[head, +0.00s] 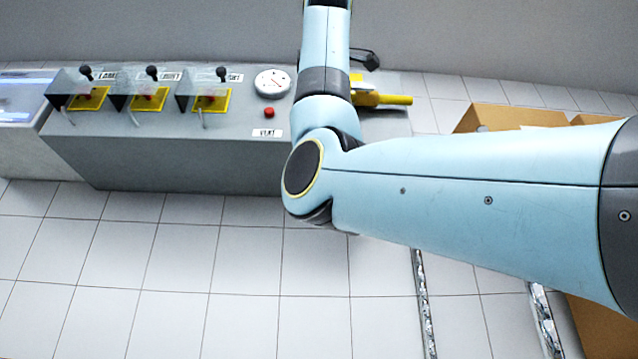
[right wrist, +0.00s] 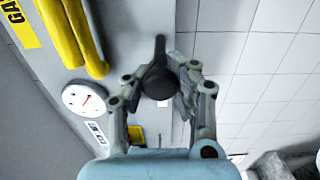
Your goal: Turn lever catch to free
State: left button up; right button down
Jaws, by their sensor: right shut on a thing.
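In the right wrist view, a black lever with a rounded knob (right wrist: 158,81) stands between the fingers of my right gripper (right wrist: 160,90). The fingers are shut on it, one on each side, and its thin black stem (right wrist: 160,47) runs on beyond them. I take this lever for the lever catch; which position it is in I cannot tell. In the head view my right arm comes in from the right and bends up over the grey console (head: 200,150), hiding part of it. My left gripper is not in view.
Three black-knobbed levers (head: 152,72) with yellow plates and clear covers stand at the console's left. A round gauge (head: 272,83), a red button (head: 269,112) and a yellow pipe (head: 385,99) are near my arm. Cardboard boxes (head: 500,117) stand right.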

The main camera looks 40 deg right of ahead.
jog(key=shift+w+a+f, duration=0.1)
jog(key=shift+f, duration=0.15)
jog(key=c, duration=1.6)
grip_release()
jog(key=o, duration=0.6)
jog(key=shift+s+a+r, duration=0.15)
jog(key=shift+s+a, duration=0.05)
jog(key=shift+s, duration=0.05)
jog(key=shift+w+d, duration=0.1)
jog(key=v, duration=1.2)
